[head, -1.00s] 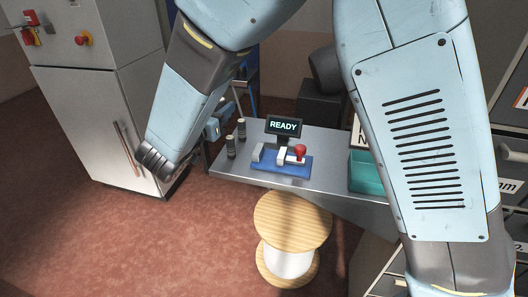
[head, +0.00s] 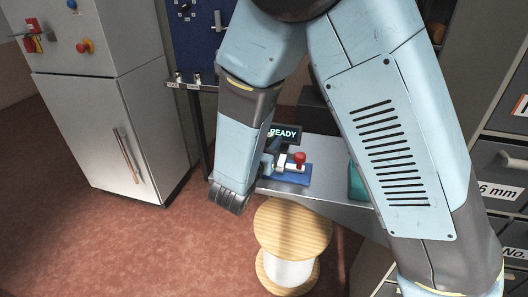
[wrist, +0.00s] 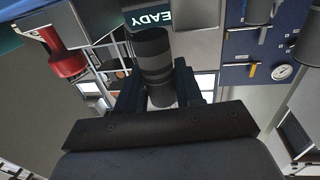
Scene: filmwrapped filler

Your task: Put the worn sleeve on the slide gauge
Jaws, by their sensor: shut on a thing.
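The slide gauge (head: 297,178) has a blue base and a red knob (head: 300,157), and stands on the grey bench beside the READY display (head: 284,134). My gripper (head: 270,159) is at the gauge's left end, partly hidden behind my own arm. In the wrist view my gripper (wrist: 157,92) is shut on a dark, banded cylinder, the sleeve (wrist: 154,62). The sleeve is in front of the display; the red knob (wrist: 66,63) is off to its left. I cannot tell whether the sleeve touches the gauge.
A wooden spool (head: 292,228) stands on the floor before the bench (head: 335,196). A teal bin (head: 356,186) is on the bench at right, partly behind my arm. A blue tool board (head: 196,40) is behind at left. Drawers (head: 505,160) line the right side.

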